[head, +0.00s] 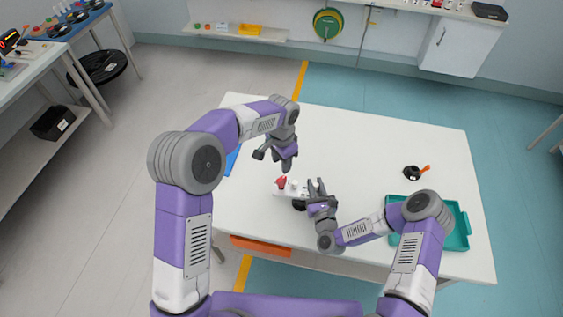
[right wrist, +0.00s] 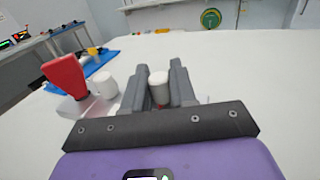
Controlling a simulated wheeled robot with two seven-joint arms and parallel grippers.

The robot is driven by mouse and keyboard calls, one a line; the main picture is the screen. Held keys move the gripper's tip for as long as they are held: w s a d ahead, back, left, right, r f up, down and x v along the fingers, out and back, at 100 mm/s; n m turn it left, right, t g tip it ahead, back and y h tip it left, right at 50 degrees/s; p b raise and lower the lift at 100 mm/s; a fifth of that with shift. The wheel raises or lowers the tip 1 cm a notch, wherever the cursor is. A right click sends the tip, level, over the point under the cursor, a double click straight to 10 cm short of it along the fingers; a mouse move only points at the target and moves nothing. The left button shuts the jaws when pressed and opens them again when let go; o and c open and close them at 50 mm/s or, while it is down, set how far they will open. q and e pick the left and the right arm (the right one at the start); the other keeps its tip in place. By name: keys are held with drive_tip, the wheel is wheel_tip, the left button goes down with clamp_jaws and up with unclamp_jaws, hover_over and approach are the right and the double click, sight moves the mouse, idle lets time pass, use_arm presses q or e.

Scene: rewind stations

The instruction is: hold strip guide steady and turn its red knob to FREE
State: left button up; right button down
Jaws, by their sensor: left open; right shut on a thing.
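The strip guide (head: 279,194) is a small white base on the white table, with a red knob (head: 281,182) at its left end and white posts. In the right wrist view the red knob (right wrist: 65,77) stands tilted at the left, beside a white post (right wrist: 106,84). My right gripper (head: 316,187) is shut on another white post (right wrist: 159,85) with a red lower part, which also shows between its fingers (right wrist: 161,88). My left gripper (head: 272,159) is open and empty, above and beyond the red knob, apart from it. Markings on the knob are too small to read.
A teal tray (head: 463,228) lies at the table's right. A black round object (head: 411,172) with an orange handle is near it. A blue mat (head: 233,161) lies at the left edge, partly behind my left arm. The far middle of the table is clear.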

drive_tip(key=c, duration=0.8)
unclamp_jaws()
drive_tip(key=shift+s, duration=0.1)
